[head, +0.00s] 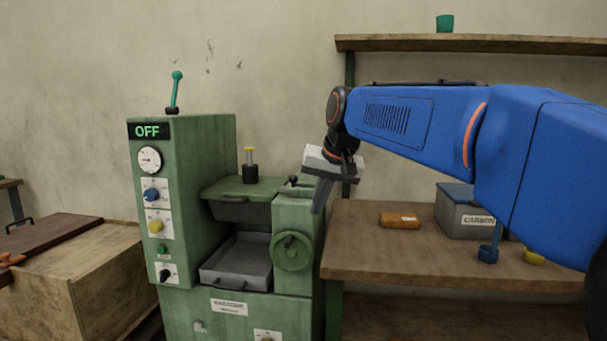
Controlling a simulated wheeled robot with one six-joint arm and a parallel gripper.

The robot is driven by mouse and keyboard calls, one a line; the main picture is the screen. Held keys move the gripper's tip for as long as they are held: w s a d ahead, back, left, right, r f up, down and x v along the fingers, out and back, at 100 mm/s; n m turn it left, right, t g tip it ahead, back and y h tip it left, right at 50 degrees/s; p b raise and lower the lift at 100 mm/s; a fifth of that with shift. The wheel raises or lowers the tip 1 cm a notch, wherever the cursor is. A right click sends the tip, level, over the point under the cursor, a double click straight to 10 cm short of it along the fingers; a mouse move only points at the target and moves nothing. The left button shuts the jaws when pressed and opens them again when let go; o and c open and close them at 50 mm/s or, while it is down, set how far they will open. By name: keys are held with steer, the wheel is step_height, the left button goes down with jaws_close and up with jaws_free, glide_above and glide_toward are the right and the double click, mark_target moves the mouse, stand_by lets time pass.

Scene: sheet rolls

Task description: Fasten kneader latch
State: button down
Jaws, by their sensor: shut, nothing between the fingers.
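The green kneader (182,205) stands left of centre, with a display reading OFF (147,131). Its green lid (243,189) lies level over the trough area, with a black and yellow knob on top. A grey tray (240,263) sits in the opening below the lid. A small dark knob or lever (292,180) is on top of the right housing; I cannot tell whether it is the latch or how it is set. My gripper (318,206) is shut and empty, pointing down beside the right housing's top right edge. Whether it touches the housing is unclear.
A wooden bench (380,255) at right holds a brown block (399,220), a grey CARBON box (464,212) and blue and yellow items. A shelf (470,43) with a teal cup hangs above. A wooden chest (75,270) stands at left. A green handwheel (291,251) projects from the housing front.

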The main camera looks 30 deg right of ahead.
steer(key=w+d+r+m, duration=0.1)
steer(key=w+d+r, duration=0.4)
steer(key=w, duration=0.2)
steer(key=w+d+r+m+t, duration=0.1)
steer(key=w+d+r+m, duration=0.1)
steer(key=w+d+r, duration=0.3)
steer(key=w+r, duration=0.1)
steer(key=w, duration=0.1)
steer(key=shift+w+d+r, duration=0.15)
steer(key=shift+w+d, duration=0.15)
steer(key=shift+d, duration=0.1)
steer(key=x, duration=1)
steer(key=shift+a+f, duration=0.1)
steer(key=shift+f, duration=0.15)
steer(key=shift+w+a, duration=0.85)
steer(key=shift+w, duration=0.05)
steer(key=shift+w+a+f, duration=0.2)
steer(key=shift+w+a, duration=0.25)
steer(key=shift+w, duration=0.05)
steer(key=shift+w+a, duration=0.65)
steer(key=shift+a, duration=0.25)
steer(key=shift+w+a, duration=0.65)
steer(key=shift+a, duration=0.25)
